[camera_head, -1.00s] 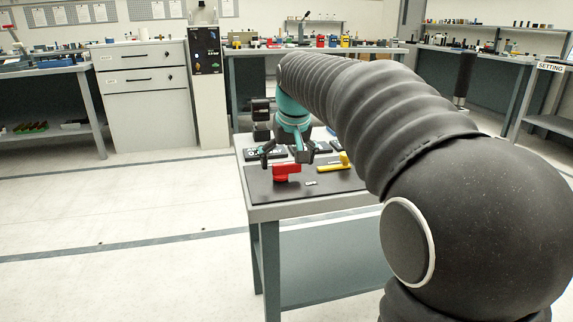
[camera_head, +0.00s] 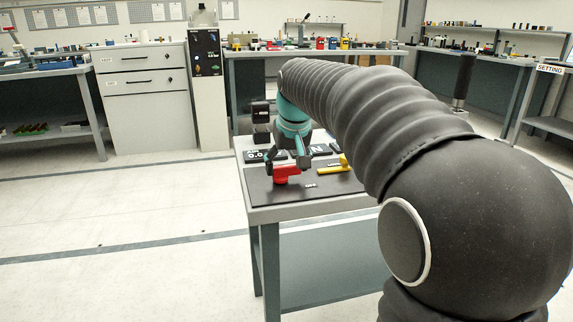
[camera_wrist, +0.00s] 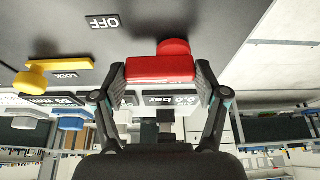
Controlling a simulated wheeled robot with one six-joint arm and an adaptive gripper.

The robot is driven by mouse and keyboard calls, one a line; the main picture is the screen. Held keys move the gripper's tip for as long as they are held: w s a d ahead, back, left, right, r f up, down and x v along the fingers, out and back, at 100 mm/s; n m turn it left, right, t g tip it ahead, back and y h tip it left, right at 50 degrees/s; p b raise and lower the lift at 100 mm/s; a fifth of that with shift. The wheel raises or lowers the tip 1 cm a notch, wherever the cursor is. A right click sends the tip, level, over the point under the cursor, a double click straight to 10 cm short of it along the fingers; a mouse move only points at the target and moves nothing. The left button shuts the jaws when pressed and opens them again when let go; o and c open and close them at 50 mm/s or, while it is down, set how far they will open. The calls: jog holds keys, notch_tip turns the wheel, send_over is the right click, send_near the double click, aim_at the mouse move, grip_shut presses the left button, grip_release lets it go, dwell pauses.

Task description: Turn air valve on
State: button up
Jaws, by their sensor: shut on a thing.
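The red valve handle (camera_head: 287,173) stands on the dark panel at the left of the small table. It also shows in the wrist view (camera_wrist: 160,68), as a red bar with a round red knob behind it. My gripper (camera_wrist: 161,83) is shut on the red handle, with one finger against each end of the bar. In the head view my gripper (camera_head: 287,164) is over the handle and partly covers it. A yellow handle (camera_head: 341,163) sits to the right, apart from the gripper; it also shows in the wrist view (camera_wrist: 47,73).
The dark panel (camera_wrist: 215,25) carries an OFF label (camera_wrist: 103,22) and a LOCK label (camera_wrist: 65,75). Dark display boxes lie behind the handles, one reading 0.0 bar (camera_wrist: 170,100). The floor left of the table (camera_head: 252,212) is clear.

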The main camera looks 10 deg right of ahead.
jog(key=n, duration=0.1)
jog(key=n+y+p, duration=0.1)
jog(key=n, duration=0.1)
jog(key=shift+w+d, duration=0.1)
jog(key=shift+w, duration=0.15)
jog(key=n, duration=0.2)
jog(key=n+g+y+p, duration=0.1)
jog(key=n+y+p, duration=0.1)
jog(key=n, duration=0.1)
jog(key=shift+w+n, duration=0.3)
jog(key=shift+w, duration=0.05)
jog(key=n, duration=0.1)
jog(key=n+g, duration=0.1)
jog(key=n, duration=0.1)
jog(key=n+y, duration=0.1)
jog(key=shift+w+a+n+g+p, duration=0.25)
jog(key=shift+a+n+g+p, duration=0.05)
jog(key=shift+a+g+p, duration=0.1)
jog(key=n+g, duration=0.1)
jog(key=n, duration=0.3)
jog(key=shift+w+a+g, duration=0.1)
jog(key=shift+a+g, duration=0.1)
jog(key=shift+g, duration=0.2)
jog(key=shift+n, duration=0.3)
jog(key=o, duration=1.2)
jog(key=shift+c, duration=0.2)
